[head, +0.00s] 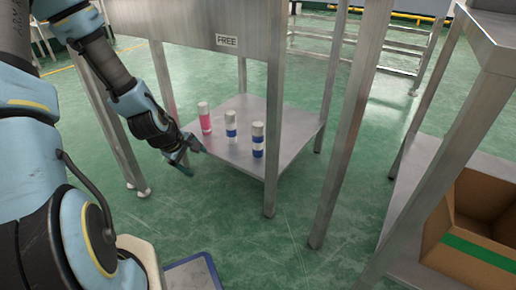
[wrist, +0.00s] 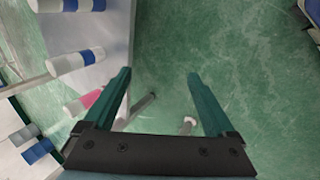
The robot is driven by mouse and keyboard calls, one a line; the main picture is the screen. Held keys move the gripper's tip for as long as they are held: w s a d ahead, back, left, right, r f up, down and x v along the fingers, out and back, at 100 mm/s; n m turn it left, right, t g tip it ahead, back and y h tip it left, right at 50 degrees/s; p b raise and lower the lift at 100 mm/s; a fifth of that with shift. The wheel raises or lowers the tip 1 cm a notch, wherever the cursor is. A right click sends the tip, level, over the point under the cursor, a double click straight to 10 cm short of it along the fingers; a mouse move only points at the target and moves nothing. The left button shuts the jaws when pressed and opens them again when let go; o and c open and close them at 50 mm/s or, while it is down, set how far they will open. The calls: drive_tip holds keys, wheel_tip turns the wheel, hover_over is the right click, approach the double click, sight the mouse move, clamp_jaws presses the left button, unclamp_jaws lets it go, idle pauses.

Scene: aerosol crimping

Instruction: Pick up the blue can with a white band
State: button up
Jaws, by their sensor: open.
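Two blue-and-white cans stand upright on the lower shelf of a steel table in the head view: a middle can (head: 231,128) and a right can (head: 257,142). In the wrist view, one blue-and-white can (wrist: 76,61) lies left of the fingers and another (wrist: 70,4) is cut off at the top edge. My gripper (head: 186,162) is at the shelf's left front edge, apart from the cans. It also shows in the wrist view (wrist: 158,82), open, with nothing between its fingers.
A pink can (head: 205,118) stands left of the blue ones, close to my left finger in the wrist view. The shelf (head: 285,160) is bounded by steel legs (head: 273,140). Its upper part, with a FREE label, hangs above. A cardboard box (head: 470,225) sits at right.

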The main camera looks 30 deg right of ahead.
drive_tip(key=d+f+n+h, duration=0.3)
drive_tip(key=d+f+n, duration=0.25)
drive_tip(key=d, duration=0.45)
drive_tip(key=n+t+h, duration=0.2)
drive_tip(key=n+t, duration=0.3)
drive_tip(key=n, duration=0.8)
approach(256, 145)
drive_tip(key=f, duration=0.2)
drive_tip(key=shift+w+d+f+n, duration=0.15)
drive_tip(key=shift+w+d+n, duration=0.1)
drive_tip(key=shift+w+d, duration=0.25)
drive_tip(key=shift+h, duration=0.3)
drive_tip(key=b+x, duration=0.2)
drive_tip(key=x, duration=0.2)
drive_tip(key=shift+w+d+f, duration=0.1)
drive_tip(key=shift+d, duration=0.2)
drive_tip(key=shift+w+r+b+x, duration=0.15)
drive_tip(key=shift+b+x, duration=0.25)
drive_tip(key=shift+x, duration=0.55)
drive_tip(key=shift+w+r+b+x, duration=0.15)
drive_tip(key=shift+b+x, duration=0.3)
drive_tip(key=shift+x, duration=0.5)
drive_tip(key=shift+r+b+x, duration=0.15)
drive_tip(key=shift+b+x, duration=0.25)
drive_tip(key=shift+x, duration=0.55)
drive_tip(key=shift+c, duration=0.3)
clamp_jaws()
